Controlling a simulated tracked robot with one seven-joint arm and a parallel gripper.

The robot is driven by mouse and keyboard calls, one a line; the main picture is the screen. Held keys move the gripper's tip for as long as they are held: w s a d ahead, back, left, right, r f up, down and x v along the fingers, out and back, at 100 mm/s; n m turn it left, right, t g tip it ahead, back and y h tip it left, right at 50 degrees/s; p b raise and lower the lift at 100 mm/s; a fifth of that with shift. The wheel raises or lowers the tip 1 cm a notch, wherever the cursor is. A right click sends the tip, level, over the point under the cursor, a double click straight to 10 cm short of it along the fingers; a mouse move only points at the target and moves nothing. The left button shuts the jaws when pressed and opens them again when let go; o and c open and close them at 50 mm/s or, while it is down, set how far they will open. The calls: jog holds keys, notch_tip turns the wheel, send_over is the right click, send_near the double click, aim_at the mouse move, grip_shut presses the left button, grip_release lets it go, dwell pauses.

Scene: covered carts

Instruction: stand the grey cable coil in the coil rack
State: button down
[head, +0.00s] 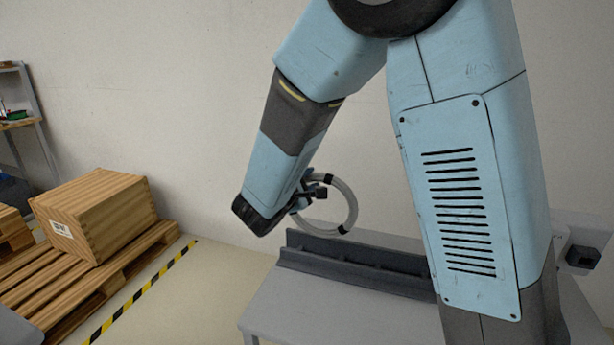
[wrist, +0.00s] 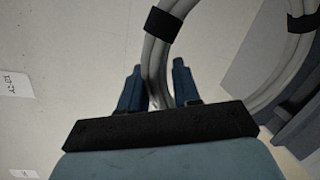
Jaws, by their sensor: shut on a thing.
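The grey cable coil (head: 354,206) is a ring with black ties, held upright in the air above the left part of the coil rack. It also shows in the wrist view (wrist: 210,42), where its strands run between the two blue fingers. My gripper (wrist: 158,88) is shut on the coil's edge; in the head view my gripper (head: 306,192) is at the coil's left side. The coil rack (head: 350,256) is a long dark grey trough with dividers on a grey table. My arm hides its right end. The coil's bottom appears just above or behind the rack; I cannot tell whether they touch.
The grey table (head: 320,307) has bare room in front of the rack. A wooden crate (head: 95,215) sits on a pallet (head: 120,265) at the left, beside yellow-black floor tape (head: 145,290). A pale wall stands behind. A dark box-like part (head: 583,256) is at the right.

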send_over(308, 223)
jog(key=shift+d+f, duration=0.1)
jog(key=shift+f, duration=3.5)
jog(key=c, duration=0.7)
grip_release()
jog(key=v, duration=1.3)
jog(key=shift+s+a, duration=0.25)
jog(key=shift+s, duration=0.05)
jog(key=shift+d, duration=0.1)
